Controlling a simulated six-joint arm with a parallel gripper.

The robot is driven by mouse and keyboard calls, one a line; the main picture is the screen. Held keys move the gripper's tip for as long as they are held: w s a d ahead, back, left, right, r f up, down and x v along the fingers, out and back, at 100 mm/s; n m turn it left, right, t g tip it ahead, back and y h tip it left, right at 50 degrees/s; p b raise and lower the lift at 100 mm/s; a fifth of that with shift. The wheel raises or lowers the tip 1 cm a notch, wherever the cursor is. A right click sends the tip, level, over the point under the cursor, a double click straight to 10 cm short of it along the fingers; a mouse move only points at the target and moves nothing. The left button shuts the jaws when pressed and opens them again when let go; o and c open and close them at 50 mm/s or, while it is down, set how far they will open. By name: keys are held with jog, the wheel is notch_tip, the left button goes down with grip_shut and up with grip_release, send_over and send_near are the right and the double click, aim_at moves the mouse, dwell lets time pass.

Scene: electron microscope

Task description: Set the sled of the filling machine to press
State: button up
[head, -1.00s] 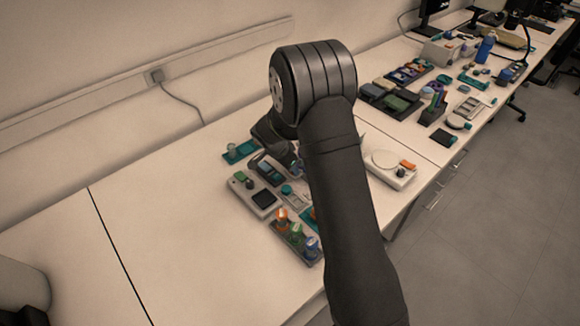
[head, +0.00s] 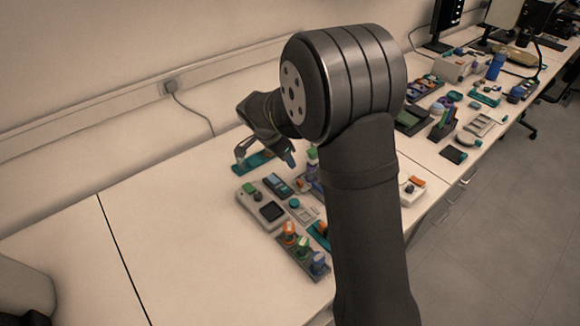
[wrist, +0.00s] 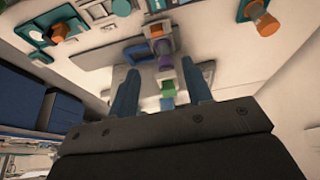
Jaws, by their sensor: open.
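My gripper (head: 265,158) is open above the far edge of the device group, near a teal plate (head: 250,165). In the wrist view my two teal-grey fingers (wrist: 161,88) stand apart with nothing held. Between and beyond them is a grey stand (wrist: 150,75) with blue, purple, orange and green parts. It is probably the filling machine, but its sled and setting cannot be told. In the head view a small unit with a green top (head: 312,154) stands right of my gripper, partly hidden by my arm; it may be the same thing.
A grey box with a dark screen (head: 262,206) and a rack with several coloured knobs (head: 302,250) stand in front. A white device with an orange part (head: 413,186) is right of my arm. The bench's left part is clear.

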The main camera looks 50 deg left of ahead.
aim_at(299, 181)
jog(key=shift+v, duration=1.45)
jog(key=shift+f, duration=0.1)
jog(key=x, duration=1.7)
jog(key=shift+w+d+f, duration=0.1)
jog(key=shift+f, duration=0.1)
jog(key=shift+d, duration=0.1)
